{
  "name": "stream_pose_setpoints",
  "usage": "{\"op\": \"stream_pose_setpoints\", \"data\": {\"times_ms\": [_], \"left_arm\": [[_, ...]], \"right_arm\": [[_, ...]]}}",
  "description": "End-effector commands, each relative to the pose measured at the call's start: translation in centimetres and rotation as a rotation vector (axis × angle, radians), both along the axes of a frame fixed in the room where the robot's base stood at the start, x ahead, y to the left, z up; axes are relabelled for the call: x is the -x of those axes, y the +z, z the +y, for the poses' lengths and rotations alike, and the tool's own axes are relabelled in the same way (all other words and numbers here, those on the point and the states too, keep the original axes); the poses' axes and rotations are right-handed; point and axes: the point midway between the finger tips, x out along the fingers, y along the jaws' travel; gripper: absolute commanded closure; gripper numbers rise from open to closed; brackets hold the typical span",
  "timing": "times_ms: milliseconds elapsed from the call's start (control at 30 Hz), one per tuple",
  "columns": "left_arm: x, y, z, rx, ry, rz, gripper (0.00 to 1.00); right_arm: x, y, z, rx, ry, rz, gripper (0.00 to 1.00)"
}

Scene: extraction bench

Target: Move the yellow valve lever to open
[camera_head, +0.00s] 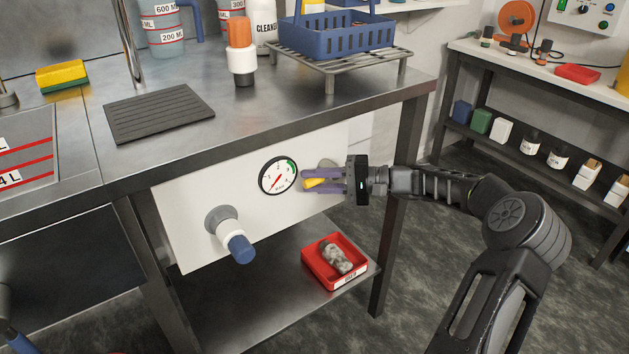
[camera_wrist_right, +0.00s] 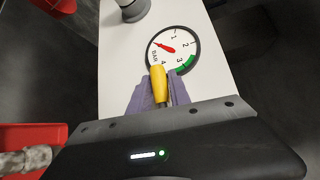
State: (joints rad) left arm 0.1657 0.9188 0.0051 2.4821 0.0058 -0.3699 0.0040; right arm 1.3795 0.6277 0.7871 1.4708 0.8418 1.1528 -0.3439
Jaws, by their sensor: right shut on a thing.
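The yellow valve lever (camera_head: 318,184) is on the white panel (camera_head: 185,205) under the bench, just right of the round gauge (camera_head: 278,176). My right gripper (camera_head: 316,181) is shut on the lever, with its purple fingers on either side of it. In the right wrist view the lever (camera_wrist_right: 158,84) lies between the fingers and points toward the gauge (camera_wrist_right: 173,50). The gauge's red needle sits at the low end, away from the green band. The valve body behind the lever is mostly hidden by the gripper. My left gripper is not in view.
A blue-tipped knob (camera_head: 238,247) sticks out from the panel at lower left. A red tray (camera_head: 334,262) with a grey object stands on the lower shelf, below the gripper. A table leg (camera_head: 393,205) stands behind my right wrist. The floor right of the bench is clear.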

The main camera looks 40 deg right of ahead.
Motion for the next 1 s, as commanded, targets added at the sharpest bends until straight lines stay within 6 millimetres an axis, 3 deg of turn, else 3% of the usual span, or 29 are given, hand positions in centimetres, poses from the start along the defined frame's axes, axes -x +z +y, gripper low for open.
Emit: {"op": "stream_pose_setpoints", "data": {"times_ms": [467,1000], "left_arm": [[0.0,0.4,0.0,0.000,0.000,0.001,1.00],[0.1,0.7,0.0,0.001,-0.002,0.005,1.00]], "right_arm": [[0.0,-0.3,0.0,0.063,0.000,0.003,1.00],[0.0,-2.6,-0.5,0.465,0.002,0.010,1.00]]}}
